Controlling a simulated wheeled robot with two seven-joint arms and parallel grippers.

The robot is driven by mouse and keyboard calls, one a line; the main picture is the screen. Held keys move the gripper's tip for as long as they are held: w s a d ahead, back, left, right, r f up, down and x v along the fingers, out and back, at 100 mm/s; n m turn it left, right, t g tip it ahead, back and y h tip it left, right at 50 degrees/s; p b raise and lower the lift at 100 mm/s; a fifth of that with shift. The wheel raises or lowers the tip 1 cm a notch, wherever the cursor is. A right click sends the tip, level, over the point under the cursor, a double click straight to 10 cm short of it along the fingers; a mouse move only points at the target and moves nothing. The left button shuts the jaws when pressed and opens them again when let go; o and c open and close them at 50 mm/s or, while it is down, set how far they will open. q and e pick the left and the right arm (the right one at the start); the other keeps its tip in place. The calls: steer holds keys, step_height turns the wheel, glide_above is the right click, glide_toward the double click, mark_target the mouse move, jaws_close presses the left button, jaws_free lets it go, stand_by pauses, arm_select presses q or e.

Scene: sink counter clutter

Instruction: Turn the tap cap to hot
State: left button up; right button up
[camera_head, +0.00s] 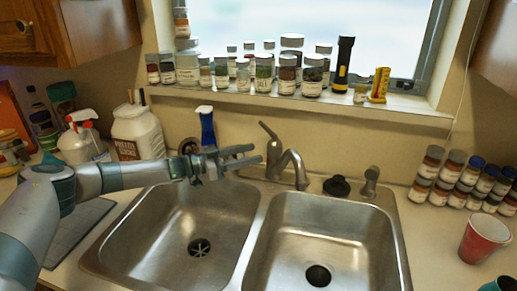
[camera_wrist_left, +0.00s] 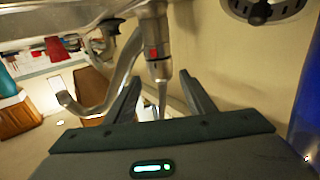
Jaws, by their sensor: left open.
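The metal tap (camera_head: 292,168) stands behind the double sink, with its spout reaching over the right basin. Its cap with a slim lever (camera_head: 268,131) tilts up and to the left. My left gripper (camera_head: 256,154) is open just left of the tap. In the left wrist view, which looks upside down, the cap (camera_wrist_left: 159,68) carries a red mark, and its lever points between the spread fingers of my left gripper (camera_wrist_left: 162,76). I cannot tell whether a finger touches it. The curved spout (camera_wrist_left: 112,88) lies left of the fingers. My right gripper is not in view.
A blue spray bottle (camera_head: 207,125) stands behind my left gripper. A black stopper (camera_head: 337,186) and a small metal fitting (camera_head: 371,180) are right of the tap. Jars line the window sill (camera_head: 400,104). A red cup (camera_head: 484,238) stands at right. Both basins look empty.

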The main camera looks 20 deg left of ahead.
arm_select(q)
steer(key=p+v, duration=0.2)
steer(key=v, duration=0.9)
steer(key=shift+p, duration=0.3)
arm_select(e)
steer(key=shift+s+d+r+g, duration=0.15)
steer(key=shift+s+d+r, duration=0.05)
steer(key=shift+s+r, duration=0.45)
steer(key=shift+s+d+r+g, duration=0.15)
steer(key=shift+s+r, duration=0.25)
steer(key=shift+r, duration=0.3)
arm_select(q)
steer(key=shift+w, duration=0.1)
steer(key=shift+a+r, duration=0.1)
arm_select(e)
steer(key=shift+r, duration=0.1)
